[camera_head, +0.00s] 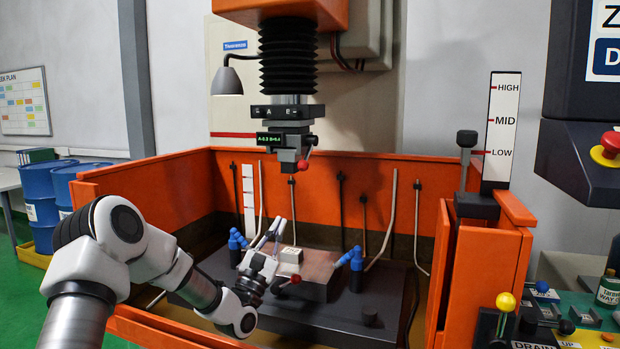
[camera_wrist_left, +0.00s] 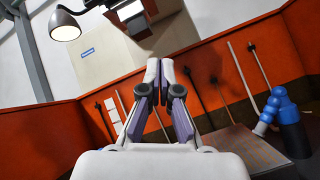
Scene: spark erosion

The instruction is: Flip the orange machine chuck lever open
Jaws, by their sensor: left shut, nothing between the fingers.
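The machine chuck (camera_head: 290,140) hangs under the black bellows of the orange machine head. Its short lever with a red ball (camera_head: 302,164) points down to the right at the chuck's lower side. My left gripper (camera_head: 274,230) is below and a little left of the chuck, over the work tank, apart from it. Its fingers point up and are shut with nothing between them, as the left wrist view (camera_wrist_left: 161,66) also shows. In that view the lower part of the machine head (camera_wrist_left: 130,12) is at the top edge; I cannot make out the lever there. My right gripper is not in view.
The orange tank wall (camera_head: 190,190) surrounds the tank. Inside are a workpiece block (camera_head: 318,270), blue nozzles (camera_head: 357,259) and another red-ball lever (camera_head: 295,279) close to my left wrist. A lamp (camera_head: 226,80) hangs left of the head. Space between gripper and chuck looks clear.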

